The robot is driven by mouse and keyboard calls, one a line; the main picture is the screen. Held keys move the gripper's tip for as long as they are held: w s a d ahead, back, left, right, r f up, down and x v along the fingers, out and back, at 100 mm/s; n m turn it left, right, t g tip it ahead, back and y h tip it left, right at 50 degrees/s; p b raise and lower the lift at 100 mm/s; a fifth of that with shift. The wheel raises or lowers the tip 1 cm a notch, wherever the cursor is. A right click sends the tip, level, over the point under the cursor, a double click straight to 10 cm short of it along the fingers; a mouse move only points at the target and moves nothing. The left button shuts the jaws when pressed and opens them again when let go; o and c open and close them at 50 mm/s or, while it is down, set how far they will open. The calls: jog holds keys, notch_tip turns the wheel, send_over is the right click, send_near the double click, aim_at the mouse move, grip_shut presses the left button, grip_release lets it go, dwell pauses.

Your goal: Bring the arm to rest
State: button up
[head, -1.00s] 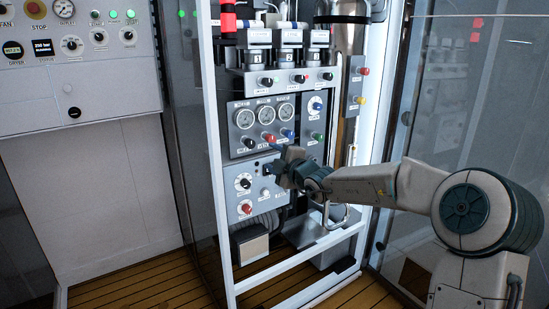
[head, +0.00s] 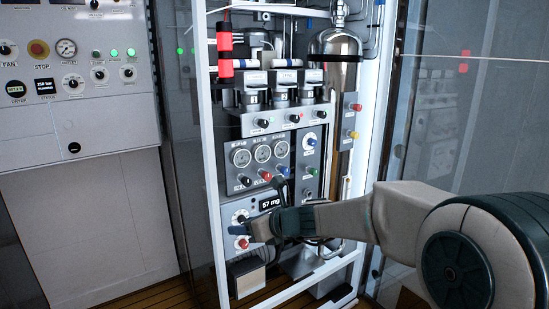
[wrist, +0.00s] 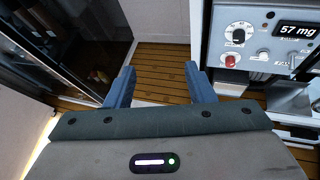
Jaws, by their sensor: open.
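My gripper (wrist: 160,86) shows in the wrist view with its two blue fingers apart and nothing between them. Past the fingers are the wooden floor and the side of the frame. In the head view my gripper (head: 245,229) is in front of the lower grey panel, and my arm reaches in from the right. The lower panel (wrist: 262,55) has a black dial, a red knob and a display reading 57 mg. It stands to the right of my fingers in the wrist view. I cannot tell the exact gap between gripper and panel.
A white frame (head: 211,150) surrounds the panels. The gauge panel (head: 263,167) and a row of valves (head: 283,118) sit above my gripper. A steel cylinder (head: 338,90) stands at the right. A white control cabinet (head: 80,113) is at the left. The wooden floor (wrist: 160,65) looks clear.

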jog(key=s+d+r+n+g+h+p, duration=0.1)
jog(key=s+d+n+h+p, duration=0.4)
jog(key=s+d+n, duration=0.5)
jog(key=s+d+r+n+g+h+p, duration=0.2)
jog(key=s+d+n+h+p, duration=0.3)
jog(key=s+d+n, duration=0.6)
jog(key=s+n+g, duration=0.1)
jog(key=s+n, duration=0.4)
jog(key=s, duration=0.1)
jog(key=shift+d+r+g+h+p, duration=0.3)
jog(key=shift+g, duration=0.1)
